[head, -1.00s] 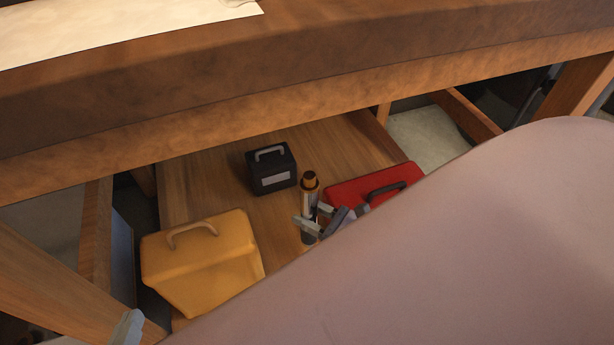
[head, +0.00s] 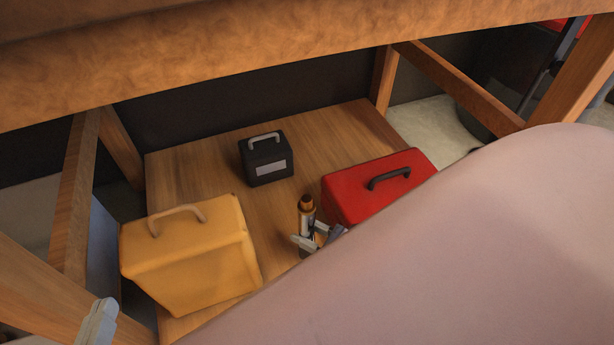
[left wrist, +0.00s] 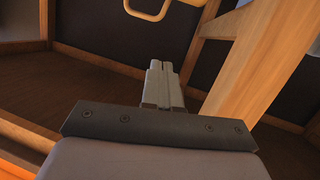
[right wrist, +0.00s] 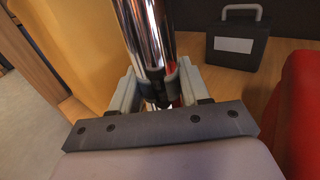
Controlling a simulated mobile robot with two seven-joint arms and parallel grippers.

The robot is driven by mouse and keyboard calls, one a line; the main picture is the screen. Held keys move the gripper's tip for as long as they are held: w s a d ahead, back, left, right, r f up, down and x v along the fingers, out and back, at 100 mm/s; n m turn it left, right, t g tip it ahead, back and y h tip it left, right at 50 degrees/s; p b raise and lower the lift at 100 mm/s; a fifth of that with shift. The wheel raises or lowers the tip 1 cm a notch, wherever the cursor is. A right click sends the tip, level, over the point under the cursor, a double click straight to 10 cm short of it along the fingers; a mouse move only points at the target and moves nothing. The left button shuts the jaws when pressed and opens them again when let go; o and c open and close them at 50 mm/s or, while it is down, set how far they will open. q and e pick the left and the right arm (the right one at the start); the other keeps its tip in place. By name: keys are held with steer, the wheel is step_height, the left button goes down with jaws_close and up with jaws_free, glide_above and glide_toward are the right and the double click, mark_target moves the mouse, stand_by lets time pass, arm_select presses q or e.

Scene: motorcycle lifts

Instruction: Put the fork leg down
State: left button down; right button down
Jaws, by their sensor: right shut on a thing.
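The fork leg (head: 306,217) stands roughly upright over the wooden shelf under the bench, with a brown-orange top. My right gripper (head: 315,240) is shut on it. In the right wrist view the chrome tube of the fork leg (right wrist: 148,32) rises between the fingers (right wrist: 158,88). I cannot tell whether its lower end touches the shelf; my arm covers that part. My left gripper (head: 97,322) is at the lower left by a wooden leg, empty. In the left wrist view its fingers (left wrist: 162,88) are together.
On the shelf (head: 205,170) stand a yellow case (head: 195,260) left of the fork leg, a black case (head: 265,160) behind it and a red case (head: 370,190) to its right. Bare wood shows between them. The bench's front beam (head: 250,60) runs above.

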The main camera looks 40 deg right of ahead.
steer(key=shift+w+f+b, duration=0.15)
steer(key=shift+f+b, duration=0.65)
steer(key=shift+f, duration=0.5)
steer(key=c, duration=0.5)
jaws_free()
steer(key=shift+f, duration=0.25)
steer(key=shift+c, duration=0.2)
steer(key=shift+s+d+r, duration=0.1)
steer(key=shift+s+d, duration=0.05)
steer(key=shift+s, duration=0.3)
steer(key=p+v, duration=0.1)
steer(key=v, duration=1)
steer(key=shift+s, duration=0.2)
